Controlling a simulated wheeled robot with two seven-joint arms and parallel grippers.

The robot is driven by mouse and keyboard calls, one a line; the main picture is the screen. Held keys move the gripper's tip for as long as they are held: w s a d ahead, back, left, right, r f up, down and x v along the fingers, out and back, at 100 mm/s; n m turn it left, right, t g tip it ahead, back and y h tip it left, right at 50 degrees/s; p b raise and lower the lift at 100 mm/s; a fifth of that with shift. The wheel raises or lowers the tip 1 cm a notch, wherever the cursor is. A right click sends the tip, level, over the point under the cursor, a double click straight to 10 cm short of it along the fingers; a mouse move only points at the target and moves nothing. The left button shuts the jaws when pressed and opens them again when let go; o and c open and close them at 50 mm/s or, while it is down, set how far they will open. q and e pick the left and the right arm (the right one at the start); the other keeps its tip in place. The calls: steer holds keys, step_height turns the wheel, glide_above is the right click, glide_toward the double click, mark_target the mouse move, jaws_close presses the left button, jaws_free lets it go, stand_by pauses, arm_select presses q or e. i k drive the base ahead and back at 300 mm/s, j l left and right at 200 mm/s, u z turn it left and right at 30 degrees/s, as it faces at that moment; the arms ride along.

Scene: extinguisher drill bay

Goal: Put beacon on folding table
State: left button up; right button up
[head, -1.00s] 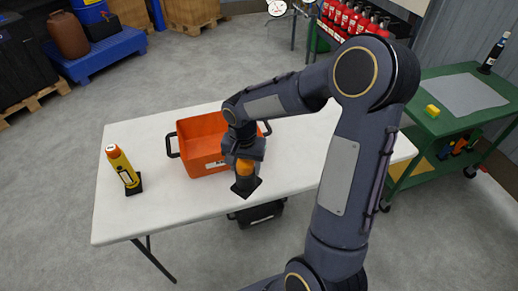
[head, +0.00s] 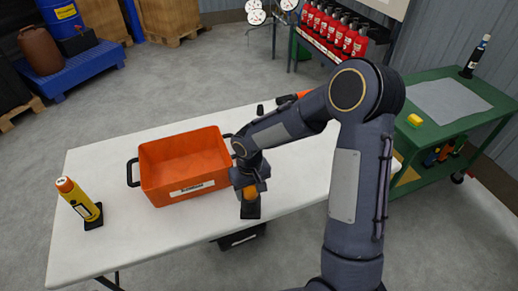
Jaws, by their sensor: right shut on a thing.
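The beacon, orange (head: 249,193) with a black square base, hangs below my right gripper (head: 248,185), whose jaws are shut on it and hide its upper part. It is upright at the front edge of the white folding table (head: 110,240), just right of the orange crate. I cannot tell whether its base touches the tabletop. My left gripper is not in view.
An orange crate (head: 185,168) with black handles stands mid-table. A yellow flashlight-like device (head: 80,204) with an orange top stands at the left. An orange and black item (head: 290,98) lies partly behind my arm. A green cart (head: 470,115) stands at the right.

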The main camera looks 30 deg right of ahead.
mark_target(290, 160)
steer(key=i+l, duration=0.1)
steer(key=l, duration=0.25)
steer(key=i+l+u, duration=0.1)
steer(key=l, duration=0.2)
steer(key=i+l, duration=0.15)
steer(key=l, duration=0.2)
steer(key=i+l+u, duration=0.2)
steer(key=k+l, duration=0.1)
